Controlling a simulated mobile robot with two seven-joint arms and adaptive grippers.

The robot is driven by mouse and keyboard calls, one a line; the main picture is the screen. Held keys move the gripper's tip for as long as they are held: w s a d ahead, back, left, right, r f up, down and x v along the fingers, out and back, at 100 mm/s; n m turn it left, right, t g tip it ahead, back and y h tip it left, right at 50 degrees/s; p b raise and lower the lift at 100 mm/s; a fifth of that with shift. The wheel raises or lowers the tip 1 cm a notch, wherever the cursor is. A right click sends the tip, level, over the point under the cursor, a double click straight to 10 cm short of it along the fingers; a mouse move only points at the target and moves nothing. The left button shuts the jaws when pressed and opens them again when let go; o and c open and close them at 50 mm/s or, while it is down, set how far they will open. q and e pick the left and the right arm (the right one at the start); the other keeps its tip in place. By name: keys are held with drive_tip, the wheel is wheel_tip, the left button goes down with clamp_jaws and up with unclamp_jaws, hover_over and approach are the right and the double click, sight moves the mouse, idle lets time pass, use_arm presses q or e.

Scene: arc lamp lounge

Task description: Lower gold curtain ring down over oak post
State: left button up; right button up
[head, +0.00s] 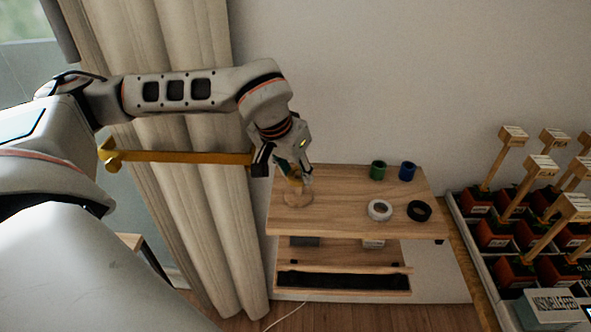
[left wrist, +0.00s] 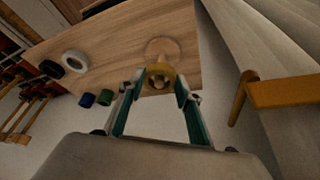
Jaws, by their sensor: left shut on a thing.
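My left gripper (head: 297,177) hangs over the left end of the wooden shelf. It is shut on a gold curtain ring (left wrist: 160,70), which sits between the two fingertips in the left wrist view. The oak post's round base (head: 299,200) rests on the shelf top below the gripper, and it also shows in the left wrist view (left wrist: 163,46). The post's pale tip (left wrist: 159,84) appears inside the ring's opening. I cannot tell whether the ring is just above the tip or around it. In the head view the fingers hide most of the post and ring. My right gripper is not in view.
On the shelf top (head: 345,222), to the right, are a green roll (head: 378,170), a blue roll (head: 407,171), a white roll (head: 379,210) and a black roll (head: 419,211). A curtain (head: 190,190) hangs at left. Planter pots (head: 494,234) with wooden stakes stand at right.

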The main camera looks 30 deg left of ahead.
use_arm(q)
drive_tip(key=o, duration=0.9)
drive_tip(key=shift+c, duration=0.2)
drive_tip(key=v, duration=1.2)
